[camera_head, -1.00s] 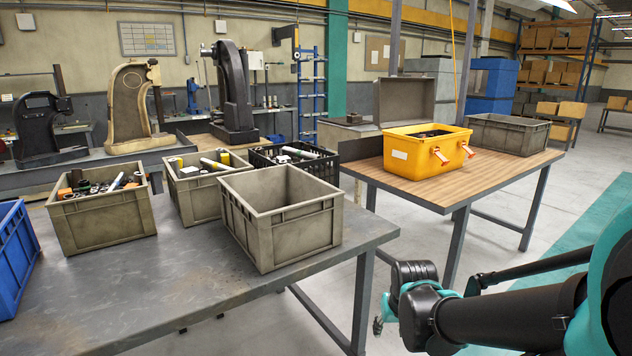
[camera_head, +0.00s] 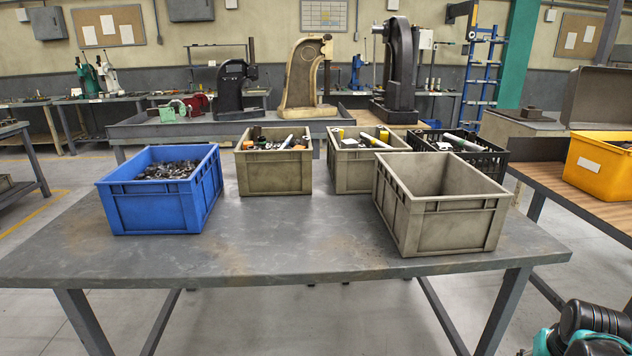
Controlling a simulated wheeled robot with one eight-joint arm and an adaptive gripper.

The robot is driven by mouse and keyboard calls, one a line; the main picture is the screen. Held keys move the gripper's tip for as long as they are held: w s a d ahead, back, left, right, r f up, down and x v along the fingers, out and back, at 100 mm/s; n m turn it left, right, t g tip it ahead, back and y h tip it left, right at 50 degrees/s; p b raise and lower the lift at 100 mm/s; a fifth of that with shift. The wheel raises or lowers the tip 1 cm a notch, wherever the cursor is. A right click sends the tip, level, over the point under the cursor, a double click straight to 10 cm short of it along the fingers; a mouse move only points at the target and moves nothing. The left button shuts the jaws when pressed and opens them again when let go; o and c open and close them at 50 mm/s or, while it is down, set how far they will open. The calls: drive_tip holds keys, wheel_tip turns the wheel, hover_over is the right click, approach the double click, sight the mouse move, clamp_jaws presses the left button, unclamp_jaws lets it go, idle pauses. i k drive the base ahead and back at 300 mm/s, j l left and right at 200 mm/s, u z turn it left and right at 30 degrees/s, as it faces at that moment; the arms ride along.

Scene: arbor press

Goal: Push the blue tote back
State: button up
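The blue tote (camera_head: 160,207) stands upright on the left part of the grey metal table (camera_head: 290,262), with small dark metal parts heaped inside. Bare table lies in front of it. My gripper (camera_head: 526,352) is only partly in view at the bottom right, low and beyond the table's right front corner, far from the tote. Its fingers are mostly cut off by the frame edge, so whether they are open or shut does not show.
An empty grey tote (camera_head: 450,230) stands at the right front of the table. Two grey totes with parts, one of them here (camera_head: 273,173), and a black crate (camera_head: 490,162) stand behind. A yellow tote (camera_head: 598,168) is on the wooden table at right. The table's front middle is clear.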

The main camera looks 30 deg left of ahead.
sight(172, 188)
drive_tip(key=k+u, duration=0.1)
drive_tip(key=u, duration=2.05)
